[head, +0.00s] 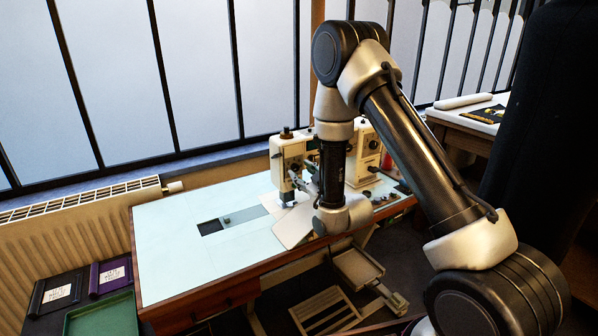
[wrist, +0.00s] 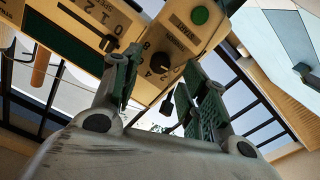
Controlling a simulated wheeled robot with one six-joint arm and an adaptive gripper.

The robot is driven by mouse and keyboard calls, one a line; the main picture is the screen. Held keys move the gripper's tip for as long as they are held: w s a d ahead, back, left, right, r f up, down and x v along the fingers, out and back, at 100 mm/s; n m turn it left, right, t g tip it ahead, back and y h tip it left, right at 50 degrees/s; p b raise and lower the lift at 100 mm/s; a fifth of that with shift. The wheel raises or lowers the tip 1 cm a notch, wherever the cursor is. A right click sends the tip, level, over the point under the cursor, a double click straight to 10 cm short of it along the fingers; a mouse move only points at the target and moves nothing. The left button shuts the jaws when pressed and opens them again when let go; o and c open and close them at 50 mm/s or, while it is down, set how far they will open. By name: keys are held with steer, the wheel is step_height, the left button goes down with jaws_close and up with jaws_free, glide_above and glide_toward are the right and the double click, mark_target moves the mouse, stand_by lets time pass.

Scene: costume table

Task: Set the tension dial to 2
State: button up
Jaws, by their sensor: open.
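A cream sewing machine (head: 290,155) stands on the pale table. I cannot tell which number the dial points to. Contact with the dial cannot be told.
A green button (wrist: 200,15) sits beside the round dial on the machine face. The left of the tabletop (head: 175,250) is mostly clear. Dark boxes and a green tray (head: 100,318) lie at the lower left; a radiator (head: 60,235) stands behind them.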

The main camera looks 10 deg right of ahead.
mark_target(295, 168)
steer(key=shift+x, duration=1.4)
jaws_close()
steer(key=shift+m, duration=0.3)
steer(key=m, duration=0.4)
steer(key=shift+d, duration=0.1)
steer(key=shift+m, duration=2.5)
